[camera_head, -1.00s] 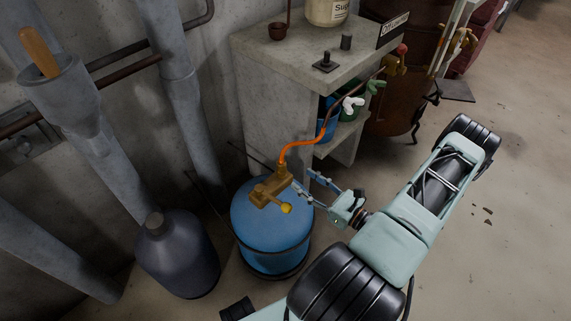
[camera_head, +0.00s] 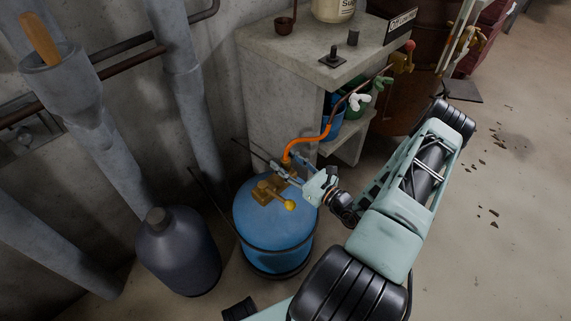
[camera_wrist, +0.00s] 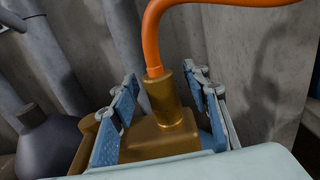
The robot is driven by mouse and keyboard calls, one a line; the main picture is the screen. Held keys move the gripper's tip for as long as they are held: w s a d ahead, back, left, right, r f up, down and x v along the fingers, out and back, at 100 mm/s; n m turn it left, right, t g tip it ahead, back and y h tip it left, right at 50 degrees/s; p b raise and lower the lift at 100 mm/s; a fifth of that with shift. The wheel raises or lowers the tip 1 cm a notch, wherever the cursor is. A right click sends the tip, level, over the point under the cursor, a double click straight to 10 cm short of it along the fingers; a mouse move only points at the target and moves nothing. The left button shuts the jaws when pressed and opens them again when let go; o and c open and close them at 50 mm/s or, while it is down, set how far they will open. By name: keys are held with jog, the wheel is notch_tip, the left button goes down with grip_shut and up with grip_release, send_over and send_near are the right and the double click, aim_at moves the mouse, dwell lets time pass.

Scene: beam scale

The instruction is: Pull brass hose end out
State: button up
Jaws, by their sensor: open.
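The brass hose end (camera_wrist: 162,92) sits upright in the brass valve block (camera_wrist: 158,138), with the orange hose (camera_wrist: 152,40) coming out of its top. In the head view the orange hose (camera_head: 318,137) curves from the brass valve (camera_head: 268,189) on the blue tank (camera_head: 270,228) up towards the shelf unit. My gripper (camera_head: 288,168) is open at the hose end. In the wrist view the fingers of my gripper (camera_wrist: 163,88) stand on either side of the brass hose end, with gaps visible. The head view hides most of the hose end behind the fingers.
A concrete shelf unit (camera_head: 275,85) stands behind the tank. A dark jug (camera_head: 180,252) stands left of the tank, near grey pipes (camera_head: 188,115). A yellow knob (camera_head: 289,205) sticks out from the valve. Open floor (camera_head: 470,240) lies to the right.

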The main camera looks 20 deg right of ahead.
aim_at(286, 159)
grip_shut()
dwell(0.3)
jog(key=shift+r, duration=0.1)
jog(key=shift+r, duration=0.55)
notch_tip(286, 159, up, 2)
jog(key=shift+r+p, duration=0.2)
jog(key=shift+p, duration=0.45)
jog(key=s+d+r+p, duration=0.4)
jog(key=s+r, duration=0.5)
jog(key=s, duration=0.4)
jog(key=shift+s+d+r, duration=0.15)
jog(key=shift+d+r, duration=0.05)
